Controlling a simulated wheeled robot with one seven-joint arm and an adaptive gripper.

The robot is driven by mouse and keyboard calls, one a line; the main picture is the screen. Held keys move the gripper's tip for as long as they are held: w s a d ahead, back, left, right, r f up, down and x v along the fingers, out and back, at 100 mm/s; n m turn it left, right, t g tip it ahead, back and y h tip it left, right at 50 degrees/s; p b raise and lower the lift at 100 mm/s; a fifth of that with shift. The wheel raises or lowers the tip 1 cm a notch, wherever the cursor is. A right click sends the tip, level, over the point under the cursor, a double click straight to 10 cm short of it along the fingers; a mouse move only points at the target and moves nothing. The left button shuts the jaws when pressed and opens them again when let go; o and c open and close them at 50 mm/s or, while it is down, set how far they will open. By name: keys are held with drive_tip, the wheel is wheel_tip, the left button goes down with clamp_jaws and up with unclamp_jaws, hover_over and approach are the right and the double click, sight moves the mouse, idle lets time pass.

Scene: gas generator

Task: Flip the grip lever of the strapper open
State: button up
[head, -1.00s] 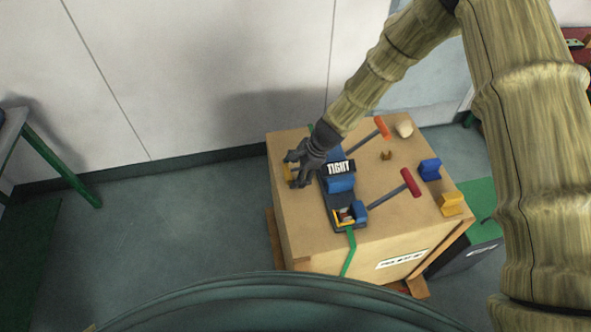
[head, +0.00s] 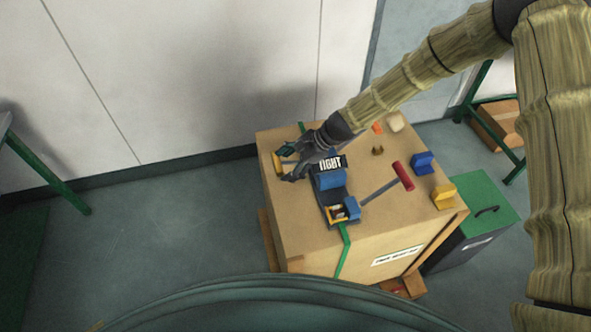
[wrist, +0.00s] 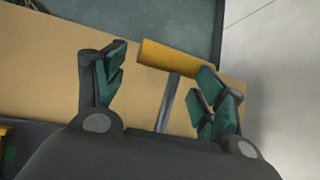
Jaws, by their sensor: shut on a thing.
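The blue and dark strapper (head: 331,187) with a "TIGHT" label sits on top of a cardboard box (head: 300,225). A lever with a yellow crossbar (head: 277,163) lies at its left side; its grey shaft and crossbar (wrist: 180,58) show in the wrist view. My gripper (head: 288,163) is over the box's left part and shut on this lever. In the wrist view my gripper (wrist: 166,88) has one finger on each side of the shaft, just below the crossbar; contact is hard to see. The lever's base is hidden behind my gripper.
A lever with a red crossbar (head: 403,176) and one with an orange end (head: 377,128) reach right of the strapper. Blue (head: 423,164) and yellow (head: 444,195) blocks stand at the box's right. A green strap (head: 343,255) runs down its front. A wall is behind.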

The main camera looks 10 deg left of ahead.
drive_tip(key=r+y+b, duration=0.1)
drive_tip(key=y, duration=0.1)
drive_tip(key=w+d+r+g+y+b, duration=0.1)
drive_tip(key=b, duration=0.1)
drive_tip(key=w+d+r+g+y+b, duration=0.1)
drive_tip(key=y+b, duration=0.1)
drive_tip(key=shift+w+r+m+y, duration=0.1)
drive_tip(key=shift+r+m+y, duration=0.2)
drive_tip(key=shift+r+m, duration=0.1)
drive_tip(key=shift+w+d+r, duration=0.15)
drive_tip(key=shift+d+r, duration=0.1)
drive_tip(key=shift+r, duration=0.05)
drive_tip(key=shift+c, duration=0.2)
drive_tip(key=shift+d+r, duration=0.1)
drive_tip(key=o, duration=1.2)
drive_tip(key=shift+w, duration=0.1)
drive_tip(key=o, duration=0.5)
drive_tip(key=shift+f, duration=0.35)
drive_tip(key=shift+s+f, duration=0.1)
drive_tip(key=shift+s, duration=0.1)
